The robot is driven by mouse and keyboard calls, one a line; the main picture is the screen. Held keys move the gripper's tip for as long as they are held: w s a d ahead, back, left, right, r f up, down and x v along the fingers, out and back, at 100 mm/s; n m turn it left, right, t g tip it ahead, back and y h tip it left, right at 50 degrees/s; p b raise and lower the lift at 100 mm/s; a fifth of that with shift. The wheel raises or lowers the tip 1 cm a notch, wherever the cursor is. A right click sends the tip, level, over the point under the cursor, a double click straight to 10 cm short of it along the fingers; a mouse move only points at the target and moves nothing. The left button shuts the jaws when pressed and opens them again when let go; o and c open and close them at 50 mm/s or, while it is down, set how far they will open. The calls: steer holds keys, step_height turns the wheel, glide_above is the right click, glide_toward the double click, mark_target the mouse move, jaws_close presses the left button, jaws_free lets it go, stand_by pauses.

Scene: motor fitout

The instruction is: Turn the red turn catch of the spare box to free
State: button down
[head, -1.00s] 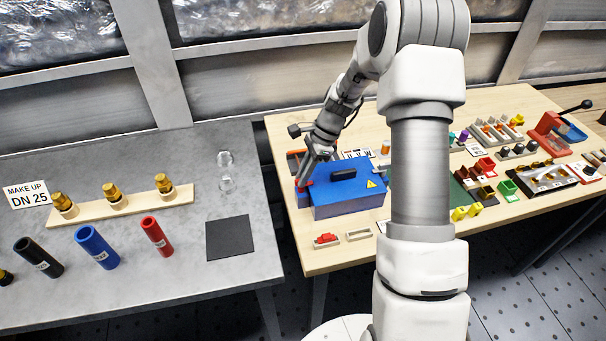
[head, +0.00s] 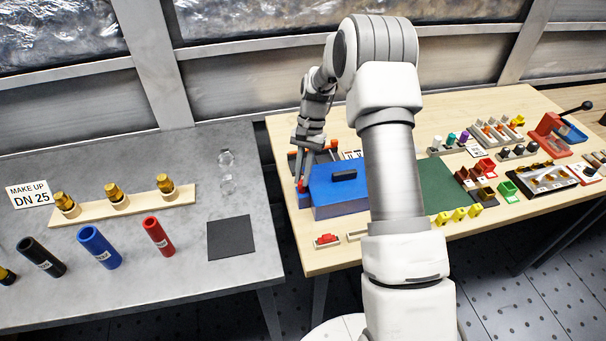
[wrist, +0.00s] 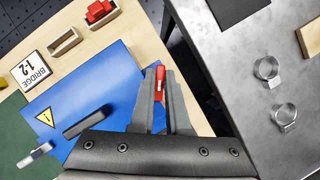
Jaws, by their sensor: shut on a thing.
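The spare box is blue (head: 335,195) and stands at the left end of the wooden bench, with a black handle (head: 344,175) on its lid. Its red turn catch (head: 302,187) is at the box's left end, and it also shows in the wrist view (wrist: 160,80). My gripper (head: 301,178) points down at that end. In the wrist view its grey fingers (wrist: 160,97) are shut on the red turn catch, one on each side. The fingers hide part of the catch, and I cannot tell its exact turn angle.
A small tray with a red part (head: 327,241) sits in front of the box. A green mat (head: 436,185) lies to its right. The grey table (head: 120,290) at the left holds colored tubes and brass fittings, with a gap between the tables.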

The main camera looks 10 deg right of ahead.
steer(key=n+h, duration=0.1)
steer(key=n, duration=0.2)
steer(key=shift+w+a+n, duration=0.1)
steer(key=shift+n, duration=0.2)
steer(key=shift+n+g+h, duration=0.3)
steer(key=shift+n+h, duration=0.6)
steer(key=shift+n, duration=0.9)
steer(key=c, duration=0.9)
jaws_free()
steer(key=shift+a, duration=0.1)
steer(key=v, duration=1.7)
steer(key=shift+r, duration=0.15)
steer(key=shift+w, duration=0.1)
